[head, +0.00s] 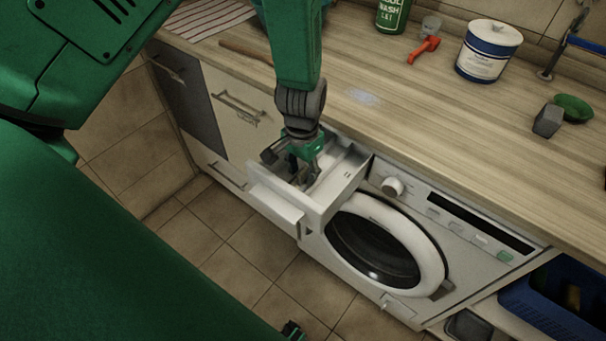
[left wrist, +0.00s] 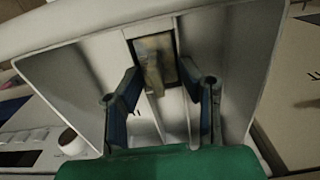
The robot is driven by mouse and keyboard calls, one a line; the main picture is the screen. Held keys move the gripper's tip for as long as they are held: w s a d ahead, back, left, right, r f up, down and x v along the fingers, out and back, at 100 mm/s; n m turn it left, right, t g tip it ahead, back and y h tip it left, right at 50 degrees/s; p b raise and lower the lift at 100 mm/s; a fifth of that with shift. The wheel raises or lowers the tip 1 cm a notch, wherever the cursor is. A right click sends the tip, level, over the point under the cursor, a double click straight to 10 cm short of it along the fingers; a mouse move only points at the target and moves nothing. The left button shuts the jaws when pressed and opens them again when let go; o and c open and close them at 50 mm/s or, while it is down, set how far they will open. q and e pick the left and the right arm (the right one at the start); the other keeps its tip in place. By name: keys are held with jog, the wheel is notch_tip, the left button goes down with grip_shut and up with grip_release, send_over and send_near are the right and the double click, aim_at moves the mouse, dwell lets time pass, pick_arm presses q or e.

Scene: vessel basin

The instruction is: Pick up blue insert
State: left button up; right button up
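My left gripper (head: 303,172) points down into the open, pale detergent drawer (head: 330,205) of the washing machine. In the left wrist view my left gripper (left wrist: 163,100) has its two fingers apart, with dark blue inner faces, inside the drawer (left wrist: 62,72). Narrow pale dividers run between the fingers, and I see nothing clamped there. A dark-framed slot with a yellowish piece (left wrist: 153,62) lies just beyond the fingertips. I cannot make out a separate blue insert; the gripper hides part of the drawer in the head view. My right gripper is not clearly in view.
The washing machine (head: 455,245) stands under a wooden worktop (head: 420,115). A white and blue tin (head: 487,52), a red tool (head: 423,49), a green bottle (head: 391,14) and a green bowl (head: 573,107) stand on it. A blue crate (head: 535,318) sits at lower right. Tiled floor lies ahead.

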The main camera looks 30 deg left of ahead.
pick_arm(q)
jog(key=shift+d+r, duration=0.1)
jog(key=shift+d, duration=0.05)
jog(key=shift+d, duration=0.1)
grip_shut()
